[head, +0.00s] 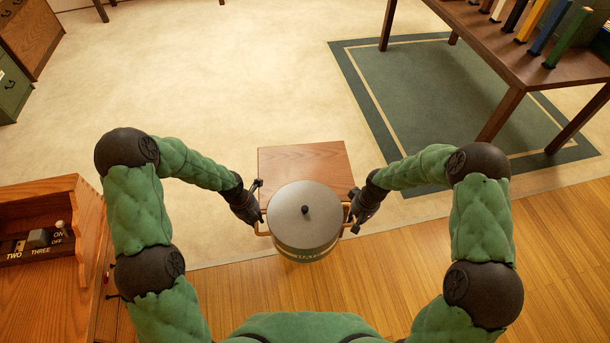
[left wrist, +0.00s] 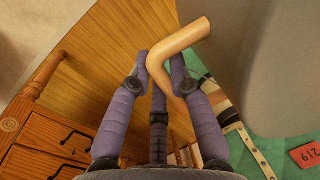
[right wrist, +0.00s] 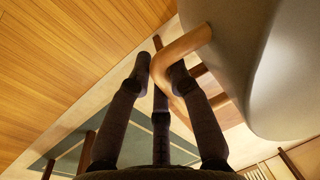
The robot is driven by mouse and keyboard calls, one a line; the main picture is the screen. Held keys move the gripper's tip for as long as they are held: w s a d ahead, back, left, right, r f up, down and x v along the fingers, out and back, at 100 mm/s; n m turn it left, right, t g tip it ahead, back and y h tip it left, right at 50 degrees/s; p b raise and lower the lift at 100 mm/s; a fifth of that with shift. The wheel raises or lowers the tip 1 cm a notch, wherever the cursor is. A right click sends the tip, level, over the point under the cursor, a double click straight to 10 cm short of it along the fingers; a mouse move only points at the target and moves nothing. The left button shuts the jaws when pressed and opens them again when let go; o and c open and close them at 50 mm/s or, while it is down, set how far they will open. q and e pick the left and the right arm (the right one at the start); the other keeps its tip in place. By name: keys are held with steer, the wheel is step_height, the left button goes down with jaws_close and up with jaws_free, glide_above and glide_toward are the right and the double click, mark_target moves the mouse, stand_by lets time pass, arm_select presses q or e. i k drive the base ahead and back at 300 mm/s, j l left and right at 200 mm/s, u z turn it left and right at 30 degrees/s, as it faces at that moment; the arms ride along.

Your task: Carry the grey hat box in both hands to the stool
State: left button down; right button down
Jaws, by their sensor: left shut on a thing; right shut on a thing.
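The grey hat box (head: 304,214) is round, with a flat grey lid, a dark knob and a lettered band on its front. It looks level. A tan handle sticks out on each side. My left gripper (head: 259,212) is shut on the left handle (left wrist: 186,38), and my right gripper (head: 352,212) is shut on the right handle (right wrist: 188,42). The stool (head: 300,158) has a square brown wooden top. The box covers its near part in the head view, with the box's front beyond the stool's near edge. I cannot tell the gap between box and stool.
A wooden desk (head: 50,310) with labelled switches stands at the left. A dark table (head: 500,55) with several upright coloured books stands over a green rug (head: 400,80) at the upper right. Cabinets (head: 30,40) fill the upper left corner. Pale carpet (head: 215,80) beyond the stool is clear.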

mark_target(305, 172)
steer(key=i, duration=1)
